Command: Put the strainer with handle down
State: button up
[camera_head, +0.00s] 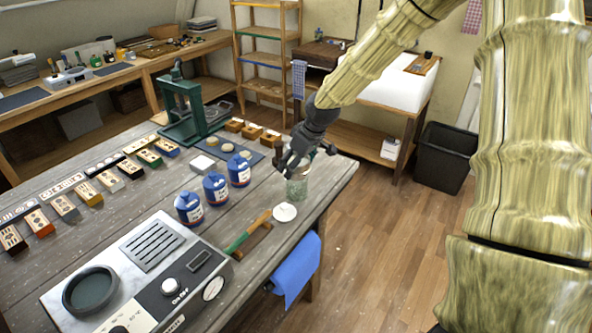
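My gripper (297,164) is dark grey and points down over the right end of the workbench (335,180). Its fingers are at or just above the rim of a greenish, see-through jar (297,188); I cannot tell whether they touch it, or whether anything is between them. A long green and orange handle (247,235) lies at the bench's front edge, with a pale round disc (285,212) at its far end. This may be the strainer, but I cannot tell whether handle and disc are one piece. No other strainer is clearly visible.
Three blue canisters (215,188) stand left of the jar. A grey appliance with knobs (150,280) fills the near bench. A green press (185,110) stands behind. A blue cloth (296,268) hangs from the front edge. A black bin (445,157) stands on the floor.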

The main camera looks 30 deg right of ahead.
jog(key=shift+f+p, duration=0.7)
jog(key=shift+f, duration=0.95)
jog(key=shift+f, duration=0.3)
jog(key=o, duration=1.1)
jog(key=shift+r, duration=0.1)
jog(key=shift+s+r, duration=0.15)
jog(key=shift+r, duration=0.6)
jog(key=shift+b+v, duration=1.25)
jog(key=shift+v, duration=4.25)
